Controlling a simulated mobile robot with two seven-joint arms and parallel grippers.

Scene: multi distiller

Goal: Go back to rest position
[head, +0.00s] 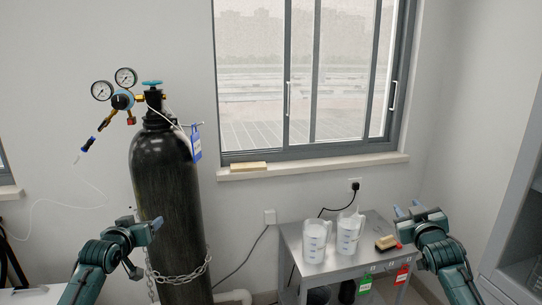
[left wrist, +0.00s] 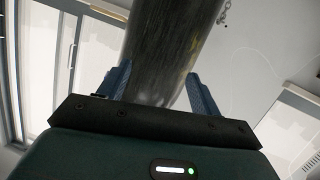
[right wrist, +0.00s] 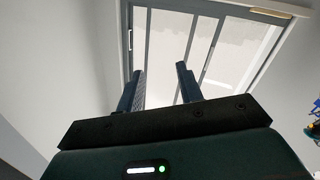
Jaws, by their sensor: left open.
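My left gripper (head: 146,222) is raised in front of the black gas cylinder (head: 168,185) at the left of the head view. In the left wrist view the fingers (left wrist: 158,72) are spread, with the cylinder (left wrist: 165,45) behind them; whether they touch it cannot be told, but nothing is gripped. My right gripper (head: 409,208) is raised at the right, beside the small table. In the right wrist view its fingers (right wrist: 160,70) are apart and empty, facing the window (right wrist: 205,45).
A grey table (head: 330,262) carries two clear measuring jugs (head: 315,243), (head: 348,232) and a small brush-like item (head: 386,242). A chain (head: 180,275) rings the cylinder, which bears a regulator with gauges (head: 122,100). A grey cabinet (head: 518,215) stands at the right edge.

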